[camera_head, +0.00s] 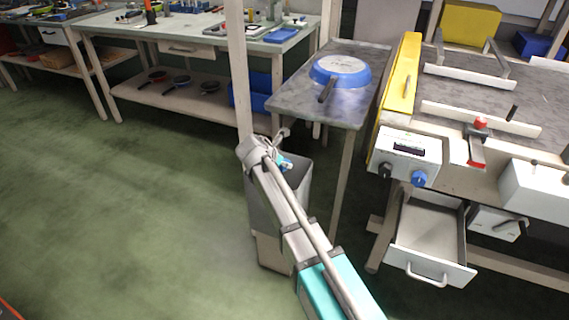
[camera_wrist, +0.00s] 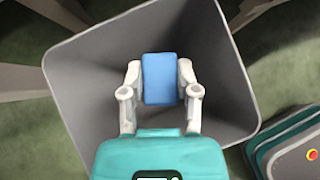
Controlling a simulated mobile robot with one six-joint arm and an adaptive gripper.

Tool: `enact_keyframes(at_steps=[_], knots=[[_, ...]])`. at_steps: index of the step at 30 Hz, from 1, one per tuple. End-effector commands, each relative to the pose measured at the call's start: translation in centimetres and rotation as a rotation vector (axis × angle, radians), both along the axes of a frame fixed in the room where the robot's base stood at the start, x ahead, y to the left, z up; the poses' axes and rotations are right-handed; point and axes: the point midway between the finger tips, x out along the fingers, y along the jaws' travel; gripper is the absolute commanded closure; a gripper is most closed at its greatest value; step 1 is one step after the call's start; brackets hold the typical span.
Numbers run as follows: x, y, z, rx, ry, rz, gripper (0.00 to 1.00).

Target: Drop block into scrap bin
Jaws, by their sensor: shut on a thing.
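A blue block (camera_wrist: 159,79) is held between the two fingers of my gripper (camera_wrist: 160,84) in the wrist view. My gripper is shut on it. The grey scrap bin (camera_wrist: 88,72) opens wide beneath and around the block in that view. In the head view the bin (camera_head: 297,199) stands on the floor beside a table leg. My gripper (camera_head: 284,162) is over the bin's mouth there, with the block (camera_head: 287,164) only partly visible behind the arm. The bin's inside is hidden in the head view, and the wrist view shows no other thing in it.
A small table (camera_head: 290,97) behind the bin holds a blue pan (camera_head: 341,69). To the right is a machine bench with a yellow guard (camera_head: 402,87) and an open drawer (camera_head: 431,238). A pale post (camera_head: 237,65) rises by the bin. The floor on the left is clear.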

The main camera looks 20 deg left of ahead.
Motion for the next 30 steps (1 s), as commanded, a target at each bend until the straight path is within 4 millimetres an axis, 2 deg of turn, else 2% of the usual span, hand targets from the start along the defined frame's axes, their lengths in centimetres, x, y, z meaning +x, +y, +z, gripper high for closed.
enact_keyframes(at_steps=[5, 6, 12, 30], knots=[[-0.02, 0.03, 0.03, 0.000, 0.000, 0.000, 0.77], [-0.02, 0.03, 0.03, 0.000, 0.000, 0.000, 0.55], [-0.03, 0.04, 0.03, 0.000, 0.000, 0.000, 0.19], [-0.05, 0.07, 0.03, 0.000, 0.000, 0.001, 0.19]])
